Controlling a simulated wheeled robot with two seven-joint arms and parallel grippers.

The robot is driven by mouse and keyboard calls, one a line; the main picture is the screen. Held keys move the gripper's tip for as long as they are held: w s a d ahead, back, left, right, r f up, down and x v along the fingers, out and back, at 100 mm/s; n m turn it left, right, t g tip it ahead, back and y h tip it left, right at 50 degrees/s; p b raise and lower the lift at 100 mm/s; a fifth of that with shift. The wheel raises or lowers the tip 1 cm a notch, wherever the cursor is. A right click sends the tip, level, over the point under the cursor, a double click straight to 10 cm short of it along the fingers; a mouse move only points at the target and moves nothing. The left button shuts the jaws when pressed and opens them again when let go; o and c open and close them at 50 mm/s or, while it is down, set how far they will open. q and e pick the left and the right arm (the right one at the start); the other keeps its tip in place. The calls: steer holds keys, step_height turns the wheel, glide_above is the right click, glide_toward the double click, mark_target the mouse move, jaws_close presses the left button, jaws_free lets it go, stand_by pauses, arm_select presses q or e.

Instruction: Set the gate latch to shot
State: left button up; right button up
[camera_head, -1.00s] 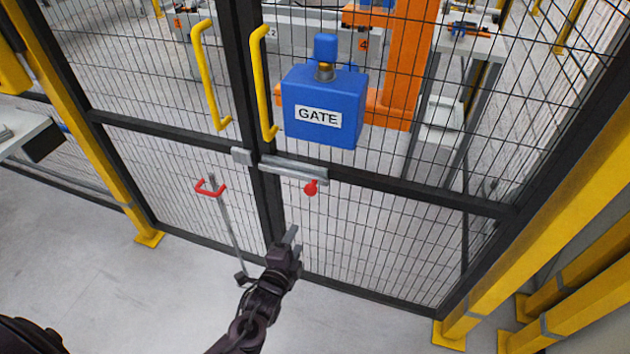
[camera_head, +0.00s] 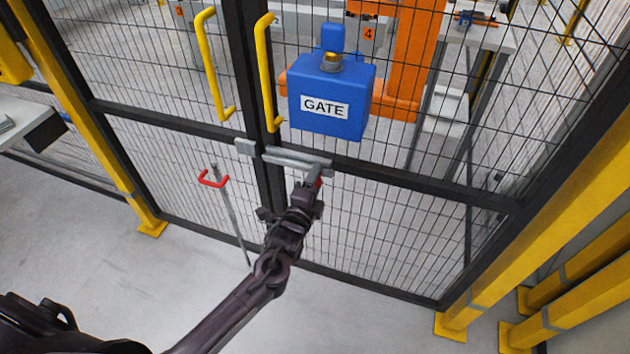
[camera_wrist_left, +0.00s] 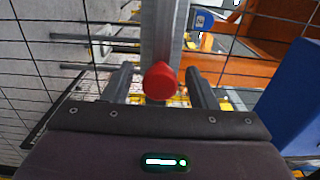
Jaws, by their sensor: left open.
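The gate latch is a grey bar (camera_head: 290,157) across the right gate leaf's edge. A small grey keeper (camera_head: 245,147) sits on the left leaf, with a narrow gap between it and the bar. The latch's red knob (camera_wrist_left: 161,82) shows in the left wrist view, and a sliver of it shows in the head view (camera_head: 319,183). My left gripper (camera_head: 313,178) is open at the knob, with one finger on each side of it in the wrist view. I cannot tell whether the fingers touch it. My right gripper is not in view.
A blue box (camera_head: 333,100) marked GATE hangs above the latch. Two yellow handles (camera_head: 268,75) (camera_head: 212,70) stand on the gate leaves. A red-handled drop rod (camera_head: 215,180) is left of my arm. Yellow posts (camera_head: 560,265) stand at the right. The front floor is clear.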

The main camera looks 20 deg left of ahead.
mark_target(295, 167)
arm_select(q)
jaws_close()
steer(key=a+p, duration=0.1)
steer(key=a, duration=0.5)
steer(key=shift+w+a, duration=0.1)
steer(key=shift+a, duration=0.2)
jaws_free()
steer(key=shift+a, duration=0.1)
